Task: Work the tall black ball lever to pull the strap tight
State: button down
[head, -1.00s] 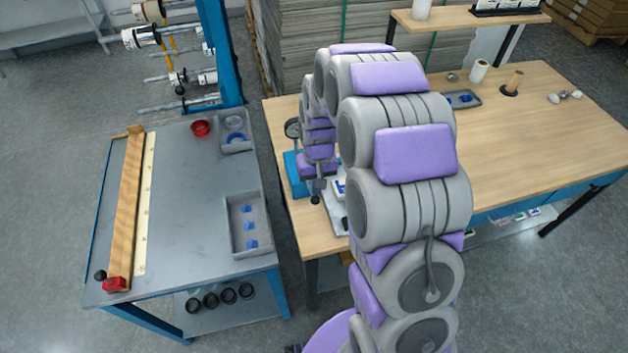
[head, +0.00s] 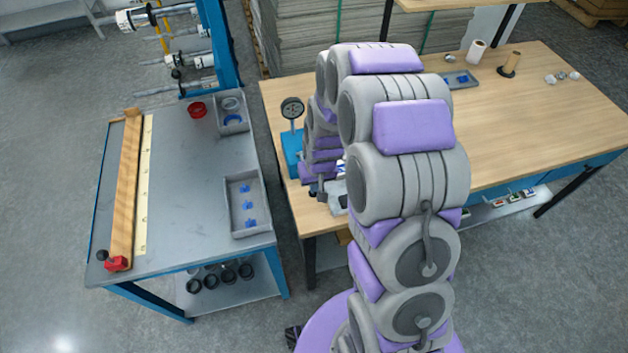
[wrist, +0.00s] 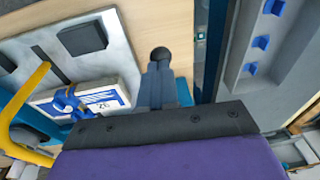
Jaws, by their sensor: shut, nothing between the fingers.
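A black ball (wrist: 160,55) shows just beyond my gripper's fingertips in the wrist view; whether they touch it cannot be told. My gripper (wrist: 159,70) is shut with nothing between the fingers. In the head view a small black ball (head: 321,197) shows just below my gripper, over the left end of the wooden bench; its stem is mostly hidden. A white and blue box (wrist: 112,95) with a blue strap piece (wrist: 67,102) lies on a grey plate (wrist: 115,30) left of the fingers. The strap's tightness cannot be seen.
A blue stand with a round gauge (head: 292,107) is close left of my arm. A yellow curved bar (wrist: 28,95) is at left in the wrist view. A grey table (head: 185,190) at left carries a wooden board (head: 126,190) with another black ball lever (head: 102,255).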

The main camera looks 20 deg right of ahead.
jog(key=shift+s+f, duration=0.15)
dwell(0.3)
notch_tip(320, 180, up, 13)
jog(key=s+d+p, duration=0.1)
jog(key=p, duration=0.1)
jog(key=shift+s+p, duration=0.15)
jog(key=shift+p, duration=0.25)
jog(key=shift+d, duration=0.1)
dwell(0.3)
